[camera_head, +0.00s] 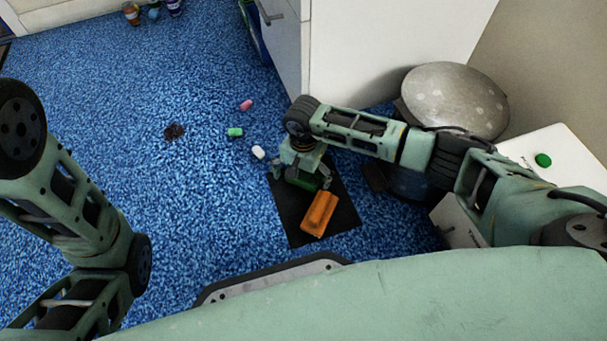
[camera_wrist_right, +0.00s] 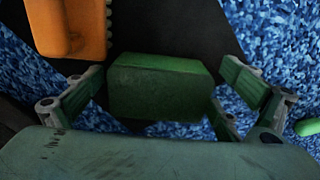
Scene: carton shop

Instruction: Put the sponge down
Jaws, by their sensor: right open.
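The green block-shaped sponge (camera_wrist_right: 158,88) lies on the black mat (camera_head: 292,222), seen in the right wrist view between the spread fingers of my right gripper (camera_wrist_right: 163,92). Narrow gaps show between the fingers and the sponge's sides. In the head view my right gripper (camera_head: 303,180) points down over the mat, with the green sponge partly hidden beneath it. My left arm shows at the left of the head view, but its gripper is out of view.
An orange brush-like thing (camera_head: 319,213) lies on the mat beside the sponge. Small pink (camera_head: 246,105), green (camera_head: 235,132) and white (camera_head: 258,152) pieces and a dark spot (camera_head: 174,131) are on the blue carpet. A round-lidded bin (camera_head: 455,98) stands right. Left carpet is mostly clear.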

